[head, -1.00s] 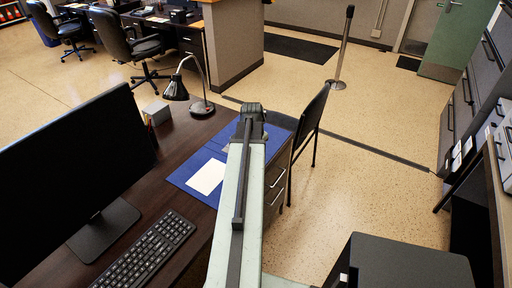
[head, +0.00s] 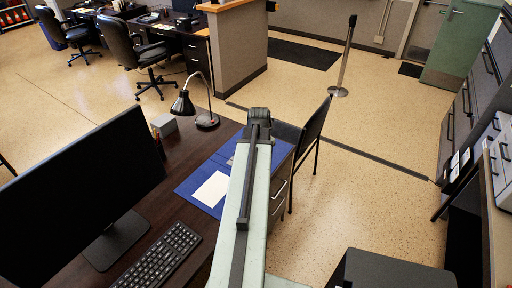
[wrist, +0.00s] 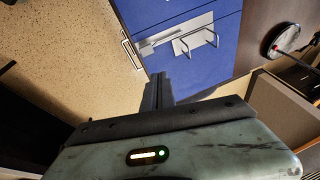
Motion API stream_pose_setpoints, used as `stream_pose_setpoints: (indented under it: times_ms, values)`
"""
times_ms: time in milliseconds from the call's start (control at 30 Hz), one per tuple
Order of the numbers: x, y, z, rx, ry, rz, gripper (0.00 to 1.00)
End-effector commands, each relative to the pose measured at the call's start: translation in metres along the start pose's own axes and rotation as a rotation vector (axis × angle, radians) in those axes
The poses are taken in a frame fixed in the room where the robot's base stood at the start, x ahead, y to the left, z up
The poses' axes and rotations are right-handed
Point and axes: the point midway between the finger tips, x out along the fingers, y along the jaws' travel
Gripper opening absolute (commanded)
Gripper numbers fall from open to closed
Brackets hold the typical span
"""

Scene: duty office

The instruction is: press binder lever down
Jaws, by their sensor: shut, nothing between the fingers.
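The blue binder (head: 203,172) lies open on the dark desk, with a white sheet (head: 212,189) on it. My arm hides its right part in the head view. In the wrist view the binder (wrist: 215,72) shows a metal plate with two raised wire arches (wrist: 195,42) and a thin silvery lever bar (wrist: 160,38) beside them. My gripper (wrist: 158,82) is shut and empty. In that picture its tips appear just below the metal parts, over the blue cover; I cannot tell the height gap or any contact. The head view does not show the fingers.
A desk lamp (head: 206,121), a monitor (head: 75,195) and a keyboard (head: 158,257) stand on the desk left of the binder. A dark chair (head: 313,130) is close beyond the desk's right side. Open floor (head: 350,195) lies to the right.

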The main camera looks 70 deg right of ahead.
Motion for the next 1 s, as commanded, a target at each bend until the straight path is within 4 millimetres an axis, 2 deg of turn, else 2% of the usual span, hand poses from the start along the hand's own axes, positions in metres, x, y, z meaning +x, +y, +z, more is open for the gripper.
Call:
stream_pose_setpoints:
  times_ms: [33,200,767,867,967,1000]
  values:
    - [-0.023,0.004,-0.001,0.001,0.0,0.0,0.0]
    - [-0.043,0.012,0.0,-0.001,-0.001,-0.001,0.0]
    - [-0.041,0.011,0.003,-0.008,-0.002,-0.002,0.0]
    - [-0.041,-0.009,0.021,-0.063,-0.019,-0.009,0.0]
    - [-0.044,-0.054,0.069,-0.208,-0.059,-0.024,0.0]
    - [-0.046,-0.076,0.096,-0.286,-0.081,-0.031,0.0]
